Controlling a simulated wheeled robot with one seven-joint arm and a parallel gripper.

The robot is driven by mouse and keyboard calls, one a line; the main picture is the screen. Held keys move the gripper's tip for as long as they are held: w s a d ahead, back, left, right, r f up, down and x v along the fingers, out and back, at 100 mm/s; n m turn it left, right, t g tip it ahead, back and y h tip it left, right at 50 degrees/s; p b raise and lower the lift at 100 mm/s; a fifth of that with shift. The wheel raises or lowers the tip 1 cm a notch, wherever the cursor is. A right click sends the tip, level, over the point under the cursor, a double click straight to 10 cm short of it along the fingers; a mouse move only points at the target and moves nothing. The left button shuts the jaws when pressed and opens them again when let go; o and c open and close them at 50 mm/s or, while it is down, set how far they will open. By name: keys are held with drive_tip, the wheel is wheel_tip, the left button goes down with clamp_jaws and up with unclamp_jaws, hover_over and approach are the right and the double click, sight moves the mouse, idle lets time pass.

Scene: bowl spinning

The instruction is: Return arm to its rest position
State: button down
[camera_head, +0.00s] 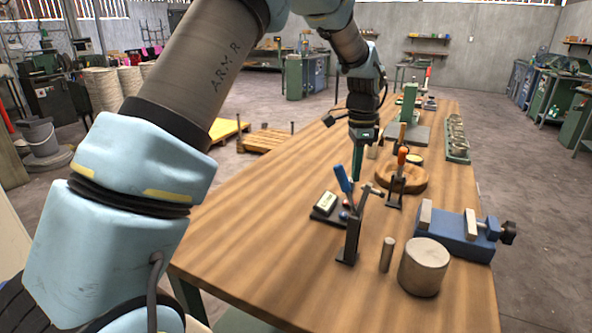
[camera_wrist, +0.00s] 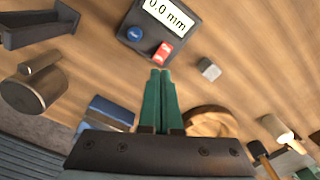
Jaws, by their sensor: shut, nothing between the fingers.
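My gripper (camera_head: 357,178) hangs over the middle of the wooden table (camera_head: 260,215), its green fingers pointing down. In the wrist view the two fingers (camera_wrist: 161,74) are together with nothing between them. My arm reaches from the left foreground out over the table. A round wooden bowl (camera_head: 402,179) sits on the table just right of my gripper, apart from it. It also shows in the wrist view (camera_wrist: 212,121), right of the fingers and partly hidden by the gripper body.
Near my gripper are a dark digital gauge (camera_head: 327,206), a blue-handled clamp (camera_head: 350,235) and an orange-handled clamp (camera_head: 398,188). A blue vise (camera_head: 452,235), large metal cylinder (camera_head: 424,267) and thin cylinder (camera_head: 387,254) stand nearer. A cup rack (camera_head: 457,140) lines the right edge. The table's left side is clear.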

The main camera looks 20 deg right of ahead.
drive_tip(key=w+a+r+n, duration=0.2)
drive_tip(key=a+n, duration=0.8)
drive_tip(key=a, duration=1.4)
drive_tip(key=s+a+n, duration=0.4)
drive_tip(key=s+a, duration=0.1)
drive_tip(key=a, duration=0.3)
drive_tip(key=s+a+f+n+t, duration=0.1)
drive_tip(key=s+a+n, duration=0.4)
drive_tip(key=a, duration=0.4)
drive_tip(key=shift+f+n+t, duration=0.2)
drive_tip(key=shift+n+t, duration=0.1)
drive_tip(key=shift+d, duration=0.15)
drive_tip(key=w+d+r+m+h+b, duration=0.1)
drive_tip(key=w+d+m, duration=0.15)
drive_tip(key=d, duration=0.55)
drive_tip(key=w+d+r+m, duration=0.15)
drive_tip(key=w+d, duration=0.25)
drive_tip(key=d, duration=0.4)
drive_tip(key=w+d+r+m+h+b, duration=0.1)
drive_tip(key=w+d+r+m, duration=0.15)
drive_tip(key=d, duration=0.65)
drive_tip(key=s+d+r+m, duration=0.1)
drive_tip(key=s+d, duration=0.1)
drive_tip(key=d, duration=1)
drive_tip(key=shift+s+r+h, duration=0.15)
drive_tip(key=shift+r+h, duration=0.15)
drive_tip(key=shift+h, duration=0.1)
